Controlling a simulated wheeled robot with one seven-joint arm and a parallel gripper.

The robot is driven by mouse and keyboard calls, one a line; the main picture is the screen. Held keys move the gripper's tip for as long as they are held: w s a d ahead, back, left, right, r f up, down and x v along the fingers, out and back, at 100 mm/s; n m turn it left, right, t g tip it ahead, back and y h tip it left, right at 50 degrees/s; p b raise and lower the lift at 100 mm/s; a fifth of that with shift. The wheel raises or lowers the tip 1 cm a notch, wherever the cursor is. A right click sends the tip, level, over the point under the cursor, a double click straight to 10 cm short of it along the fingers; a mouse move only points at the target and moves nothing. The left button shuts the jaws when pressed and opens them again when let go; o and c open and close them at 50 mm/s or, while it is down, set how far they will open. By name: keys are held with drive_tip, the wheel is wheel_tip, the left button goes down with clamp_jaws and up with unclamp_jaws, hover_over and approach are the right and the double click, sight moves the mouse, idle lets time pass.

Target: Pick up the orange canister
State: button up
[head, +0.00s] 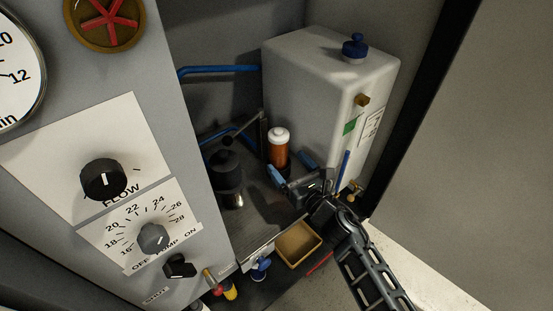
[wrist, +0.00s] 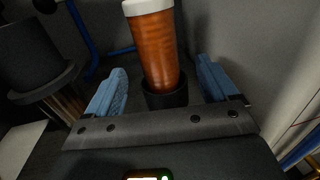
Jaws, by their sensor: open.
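The orange canister (head: 279,153) with a white cap stands upright on the dark shelf inside the cabinet, in front of the white tank. In the wrist view the canister (wrist: 156,50) rises from a short black holder or base (wrist: 166,96). My gripper (head: 291,168) is open, with its two blue fingers pointing at the canister's lower part. In the wrist view the canister is between the lines of the two fingers (wrist: 160,82), a little beyond their tips. I cannot tell the exact gap. Nothing is held.
A black pump-like cylinder (head: 226,172) with a lever stands left of the canister. The white tank (head: 315,85) with a blue cap stands behind and right. A yellow tray (head: 299,243) lies below the shelf edge. A control panel (head: 85,170) fills the left. Blue pipes run behind.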

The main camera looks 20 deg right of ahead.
sight(275, 146)
drive_tip(key=w, duration=0.4)
drive_tip(key=w+a, duration=0.1)
drive_tip(key=w, duration=0.2)
drive_tip(key=shift+w+r, duration=0.1)
drive_tip(key=shift+r, duration=0.3)
drive_tip(key=shift+c, duration=0.3)
drive_tip(key=shift+r, duration=0.1)
drive_tip(key=c, duration=1.3)
wheel_tip(275, 146, up, 18)
drive_tip(key=p, duration=1.4)
